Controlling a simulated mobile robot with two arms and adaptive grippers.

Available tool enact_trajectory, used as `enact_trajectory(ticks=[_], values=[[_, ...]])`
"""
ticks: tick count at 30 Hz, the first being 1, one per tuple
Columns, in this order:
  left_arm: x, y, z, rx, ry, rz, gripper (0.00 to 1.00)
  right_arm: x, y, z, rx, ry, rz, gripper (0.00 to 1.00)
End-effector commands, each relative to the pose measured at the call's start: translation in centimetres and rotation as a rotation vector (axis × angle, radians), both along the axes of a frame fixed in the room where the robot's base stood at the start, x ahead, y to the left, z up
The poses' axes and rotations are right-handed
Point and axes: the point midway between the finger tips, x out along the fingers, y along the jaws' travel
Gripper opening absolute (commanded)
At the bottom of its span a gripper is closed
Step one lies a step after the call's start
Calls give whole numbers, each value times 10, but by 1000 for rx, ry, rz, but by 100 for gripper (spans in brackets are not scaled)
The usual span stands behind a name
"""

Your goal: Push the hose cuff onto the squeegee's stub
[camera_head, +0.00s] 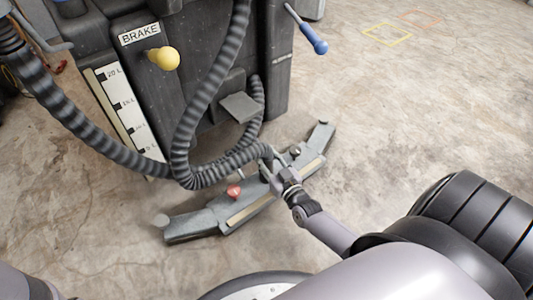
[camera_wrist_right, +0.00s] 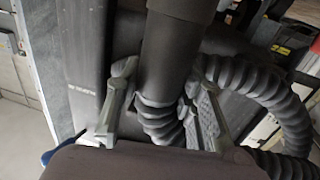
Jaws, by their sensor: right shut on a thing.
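The grey squeegee (camera_head: 205,219) lies on the floor in front of the machine, slanting from lower left to upper right. My right gripper (camera_head: 270,164) is over its middle, shut on the end of the ribbed grey hose (camera_head: 213,176). In the right wrist view the fingers (camera_wrist_right: 163,104) stand on both sides of the smooth dark hose cuff (camera_wrist_right: 168,58), with ribbed hose (camera_wrist_right: 158,122) below it. The squeegee's stub is hidden behind the gripper in the head view, so I cannot tell whether cuff and stub touch. My left gripper is out of view.
The dark machine body (camera_head: 190,95) stands behind the squeegee, with a yellow brake knob (camera_head: 164,58) and a blue-handled lever (camera_head: 313,40). A red knob (camera_head: 234,191) sits on the squeegee. Hose loops hang at the left. Concrete floor (camera_head: 400,110) is clear at the right.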

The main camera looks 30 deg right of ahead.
Motion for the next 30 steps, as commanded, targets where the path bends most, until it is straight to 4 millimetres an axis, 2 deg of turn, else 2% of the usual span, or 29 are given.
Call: enact_trajectory(ticks=[16,17,26,30], values=[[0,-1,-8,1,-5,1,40,0,0,-14,-1,-1,0,5],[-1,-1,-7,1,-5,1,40,0,0,-13,-1,-2,0,36],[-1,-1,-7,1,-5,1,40,0,0,-13,0,-1,0,56],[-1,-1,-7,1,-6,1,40,0,0,-13,0,0,0,58]])
